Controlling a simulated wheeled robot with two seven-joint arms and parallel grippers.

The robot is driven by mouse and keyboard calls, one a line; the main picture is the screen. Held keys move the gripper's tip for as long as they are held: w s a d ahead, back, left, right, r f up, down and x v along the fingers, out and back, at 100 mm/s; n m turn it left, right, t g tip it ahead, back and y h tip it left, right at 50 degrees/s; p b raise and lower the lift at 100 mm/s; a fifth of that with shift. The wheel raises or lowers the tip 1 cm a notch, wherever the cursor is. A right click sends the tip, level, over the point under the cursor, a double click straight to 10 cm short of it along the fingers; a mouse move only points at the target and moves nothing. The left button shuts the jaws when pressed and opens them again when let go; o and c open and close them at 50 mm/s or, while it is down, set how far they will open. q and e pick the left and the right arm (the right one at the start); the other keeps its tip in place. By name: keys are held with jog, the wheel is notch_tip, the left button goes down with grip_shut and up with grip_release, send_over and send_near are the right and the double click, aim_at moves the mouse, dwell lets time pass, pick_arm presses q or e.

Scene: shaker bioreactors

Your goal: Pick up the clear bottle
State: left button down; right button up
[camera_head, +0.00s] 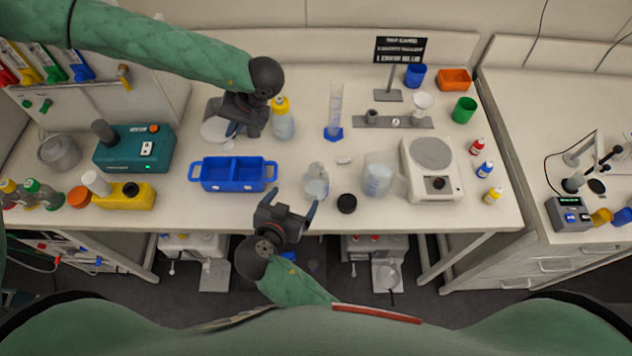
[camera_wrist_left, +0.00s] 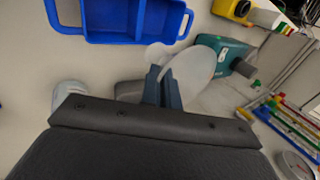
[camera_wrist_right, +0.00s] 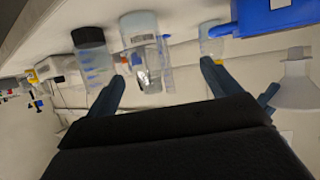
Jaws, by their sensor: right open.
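The clear bottle (camera_head: 316,184) stands upright near the front of the bench, right of the blue tray. In the right wrist view, which is upside down, it appears (camera_wrist_right: 141,42) nearer the left finger. My right gripper (camera_head: 290,205) is open and empty, just in front and to the left of the bottle, apart from it. My left gripper (camera_head: 232,124) is behind the blue tray. Its fingers are close together (camera_wrist_left: 163,88) on a white funnel-like piece (camera_wrist_left: 196,68); the exact contact is partly hidden.
The blue tray (camera_head: 205,186) is left of the bottle. A black cap (camera_head: 347,203) and a clear beaker (camera_head: 378,180) are to its right. A yellow-capped wash bottle (camera_head: 283,122) and a measuring cylinder (camera_head: 335,105) stand behind. A balance (camera_head: 432,185) is further right.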

aim_at(310, 187)
jog(key=shift+w+d+r+m+h, duration=0.1)
jog(key=shift+d+r+m+h, duration=0.1)
jog(key=shift+d+m+h, duration=0.65)
jog(key=shift+n, duration=0.25)
jog(key=x, duration=0.5)
jog(key=shift+w+d+f, duration=0.2)
jog(key=shift+w+d, duration=0.05)
jog(key=shift+w+d+f, duration=0.15)
jog(key=shift+w+d, duration=0.05)
jog(key=shift+w, duration=0.25)
jog(key=shift+y, duration=0.25)
jog(key=shift+x, duration=2.25)
jog(key=c, duration=1.3)
jog(key=shift+o, duration=0.2)
